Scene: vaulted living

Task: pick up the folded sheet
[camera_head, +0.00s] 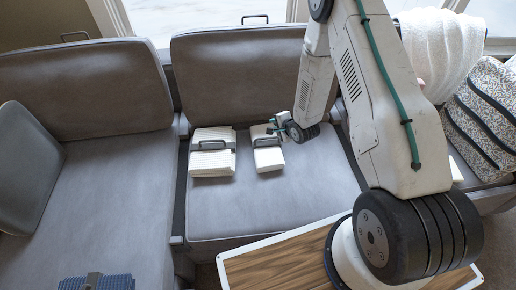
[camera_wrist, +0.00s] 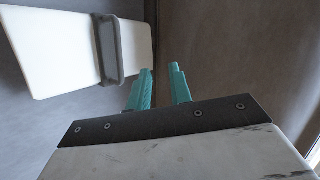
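Two white folded cloth bundles lie on the middle seat, each with a grey band or handle across it. The left bundle (camera_head: 211,165) is wider and ribbed; the right bundle (camera_head: 268,158) is narrower. I cannot tell for certain which is the folded sheet. My gripper (camera_head: 277,124) is just above and right of the narrower bundle's far end. In the wrist view a white bundle (camera_wrist: 60,55) with its grey band lies left of the teal fingers, apart from them. My gripper (camera_wrist: 161,72) is open, with only the grey seat showing between the fingertips.
The grey seat (camera_head: 275,205) has upright backrests behind it. A blue folded cloth (camera_head: 118,283) lies at the front left. A white fluffy throw (camera_head: 445,45) and a patterned cushion (camera_head: 490,105) are at the right. The seat is clear in front of the bundles.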

